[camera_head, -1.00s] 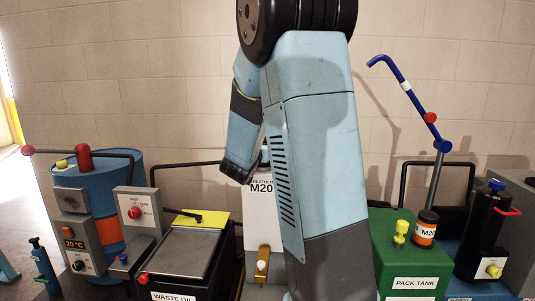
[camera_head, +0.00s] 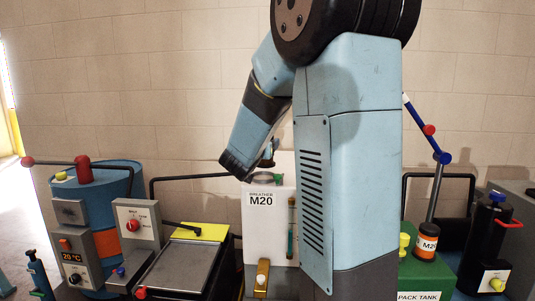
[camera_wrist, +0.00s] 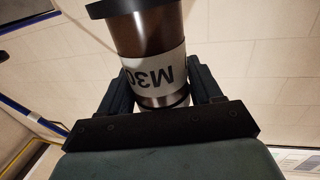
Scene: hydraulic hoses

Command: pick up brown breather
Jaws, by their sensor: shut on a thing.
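The brown breather (camera_wrist: 148,32) fills the upper middle of the wrist view. It is a brown cylinder with a dark cap, a white band whose visible lettering reads upside down as "M3" plus a partly hidden character, and a metallic end. My gripper (camera_wrist: 161,88) is shut on it, one dark finger on each side near the metallic end. In the head view I cannot make out the breather or the fingers; my arm stands in front of the middle of the scene.
A white box marked "BREATHER M20" (camera_head: 262,215) stands behind my arm, with a round fitting (camera_head: 264,180) on top. A waste oil box (camera_head: 190,265) and blue drum (camera_head: 120,205) are to the left. A green pack tank (camera_head: 430,278) and an orange M20 jar (camera_head: 427,238) are right.

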